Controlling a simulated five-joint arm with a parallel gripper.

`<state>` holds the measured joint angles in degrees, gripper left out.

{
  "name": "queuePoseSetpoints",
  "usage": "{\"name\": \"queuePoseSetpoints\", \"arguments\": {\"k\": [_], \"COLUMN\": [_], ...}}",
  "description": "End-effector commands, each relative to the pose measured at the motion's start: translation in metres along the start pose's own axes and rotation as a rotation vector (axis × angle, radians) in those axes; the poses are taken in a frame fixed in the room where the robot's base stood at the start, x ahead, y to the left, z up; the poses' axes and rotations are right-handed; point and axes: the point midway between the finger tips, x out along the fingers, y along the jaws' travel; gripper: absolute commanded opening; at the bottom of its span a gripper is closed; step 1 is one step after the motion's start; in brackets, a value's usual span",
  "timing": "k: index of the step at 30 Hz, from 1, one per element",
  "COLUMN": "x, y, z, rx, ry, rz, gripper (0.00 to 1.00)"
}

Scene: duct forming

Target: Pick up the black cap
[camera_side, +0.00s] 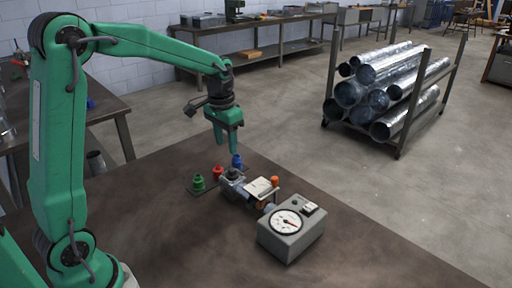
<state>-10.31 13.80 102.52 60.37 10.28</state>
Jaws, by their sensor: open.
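A small dark, black-looking piece (233,173) sits on top of a grey fixture (231,186) on the brown table; it may be the black cap, but it is too small to be sure. My green gripper (227,142) points down above and slightly behind the fixture. Its jaws are open, and I see nothing held between them. The fingertips appear apart from the dark piece, close above the blue piece (237,161) in the picture.
A green piece (198,183) and a red piece (217,171) stand left of the fixture. An orange piece (275,181) stands right, beside a pale plate (260,188). A grey dial box (291,233) is in front.

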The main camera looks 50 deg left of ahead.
Motion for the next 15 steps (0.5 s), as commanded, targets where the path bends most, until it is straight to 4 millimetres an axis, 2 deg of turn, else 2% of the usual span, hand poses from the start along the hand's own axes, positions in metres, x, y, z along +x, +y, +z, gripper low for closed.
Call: {"name": "queuePoseSetpoints", "arguments": {"k": [1,6,15], "x": [0.008,0.025,0.032], "y": [-0.004,-0.013,-0.015], "z": [-0.006,-0.017,-0.021], "rx": [-0.001,0.0,0.0], "ry": [-0.016,-0.047,-0.058], "rz": [0.003,0.008,0.011], "gripper": [0.44,0.44,0.44]}}
